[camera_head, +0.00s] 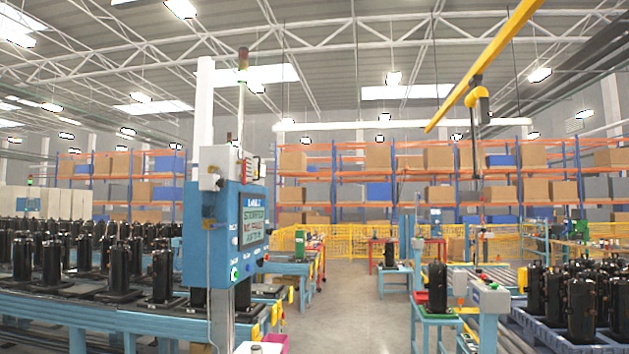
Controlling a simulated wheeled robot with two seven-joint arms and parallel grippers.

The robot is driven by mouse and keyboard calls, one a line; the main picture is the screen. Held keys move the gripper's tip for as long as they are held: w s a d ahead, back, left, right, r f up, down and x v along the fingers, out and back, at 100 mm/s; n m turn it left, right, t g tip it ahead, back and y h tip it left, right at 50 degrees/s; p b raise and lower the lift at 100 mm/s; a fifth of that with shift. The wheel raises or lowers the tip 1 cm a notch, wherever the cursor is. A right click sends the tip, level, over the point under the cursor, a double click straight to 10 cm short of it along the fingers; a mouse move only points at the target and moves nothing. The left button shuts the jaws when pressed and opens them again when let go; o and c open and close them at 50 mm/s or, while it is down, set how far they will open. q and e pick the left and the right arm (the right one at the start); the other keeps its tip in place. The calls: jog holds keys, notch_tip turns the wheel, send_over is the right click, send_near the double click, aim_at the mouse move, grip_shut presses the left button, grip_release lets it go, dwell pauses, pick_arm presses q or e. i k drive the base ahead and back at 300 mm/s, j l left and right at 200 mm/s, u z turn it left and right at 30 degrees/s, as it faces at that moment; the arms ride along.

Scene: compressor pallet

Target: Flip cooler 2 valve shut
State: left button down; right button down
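Neither of my grippers shows in the head view. I cannot pick out a cooler 2 or its valve; nothing here is legibly marked that way. Several black upright compressors (162,274) stand on the blue conveyor line at the left. One black compressor (437,287) stands on a small blue stand right of the middle. More black compressors (581,309) stand on a blue pallet at the right.
A blue control cabinet (225,262) with a lit screen (253,226) and a signal tower stands left of the middle. Clear grey floor (345,315) runs down the centre. Yellow fencing (345,240) and orange racks with boxes stand behind. A yellow hoist (478,97) hangs at the upper right.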

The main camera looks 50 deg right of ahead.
aim_at(244, 162)
jog(key=i+l+z, duration=0.1)
jog(key=i+l, duration=0.15)
jog(key=l, duration=0.25)
jog(key=i+l+z, duration=0.1)
jog(key=i+l, duration=0.15)
jog(key=l, duration=0.25)
jog(key=i+l+z, duration=0.1)
jog(key=i+l, duration=0.2)
jog(key=l, duration=0.2)
jog(key=i+l+z, duration=0.15)
jog(key=i+l, duration=0.15)
jog(key=l, duration=0.15)
jog(key=i+l, duration=0.55)
jog(key=l, duration=0.25)
jog(key=i+l, duration=0.3)
jog(key=l, duration=0.1)
